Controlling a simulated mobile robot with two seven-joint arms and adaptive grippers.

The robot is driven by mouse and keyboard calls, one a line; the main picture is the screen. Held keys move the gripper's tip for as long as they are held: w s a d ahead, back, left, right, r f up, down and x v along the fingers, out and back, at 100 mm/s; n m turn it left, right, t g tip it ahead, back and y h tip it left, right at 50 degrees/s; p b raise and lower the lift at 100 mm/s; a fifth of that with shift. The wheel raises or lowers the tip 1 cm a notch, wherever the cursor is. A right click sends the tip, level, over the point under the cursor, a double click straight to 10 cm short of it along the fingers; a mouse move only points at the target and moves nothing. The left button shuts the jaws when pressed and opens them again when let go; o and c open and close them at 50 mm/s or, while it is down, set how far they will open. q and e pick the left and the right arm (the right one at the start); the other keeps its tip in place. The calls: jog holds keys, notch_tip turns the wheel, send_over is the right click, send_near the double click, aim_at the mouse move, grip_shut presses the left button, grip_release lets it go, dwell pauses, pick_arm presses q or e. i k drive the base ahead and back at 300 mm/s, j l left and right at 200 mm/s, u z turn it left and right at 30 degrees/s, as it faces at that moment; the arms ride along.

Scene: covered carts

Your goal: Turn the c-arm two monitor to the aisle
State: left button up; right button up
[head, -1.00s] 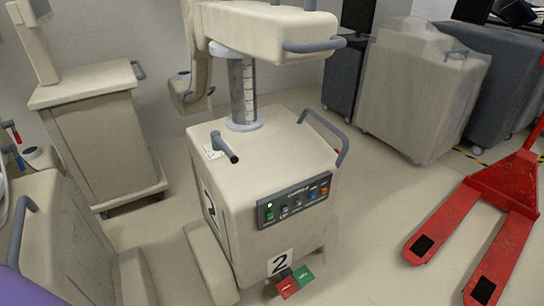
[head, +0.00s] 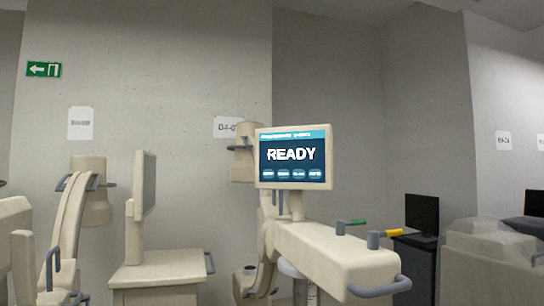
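A monitor (head: 293,156) in a beige frame faces me in the head view, its blue screen reading READY. It stands on a short post on top of the horizontal beige arm of a C-arm (head: 330,254). This arm carries a grey bar handle at its front end and two small levers on top, one green-tipped (head: 352,222) and one yellow-tipped (head: 386,233). The number on the C-arm's base is out of view now. Neither of my grippers is in view.
A second monitor (head: 146,184), seen nearly edge-on, stands on a beige cart (head: 157,273) to the left. Another C-arm (head: 68,225) is at far left. A dark screen (head: 421,215) and a covered cart (head: 492,262) are at right. A green exit sign (head: 44,69) hangs on the wall.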

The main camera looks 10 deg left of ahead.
aim_at(298, 160)
jog(key=i+l+u, duration=0.4)
jog(key=l, duration=0.25)
jog(key=l+u, duration=0.2)
jog(key=l, duration=0.15)
jog(key=i+l, duration=0.15)
jog(key=l, duration=0.2)
jog(key=i+l+u, duration=0.1)
jog(key=l, duration=0.25)
jog(key=i+l+u, duration=0.1)
jog(key=l, duration=0.25)
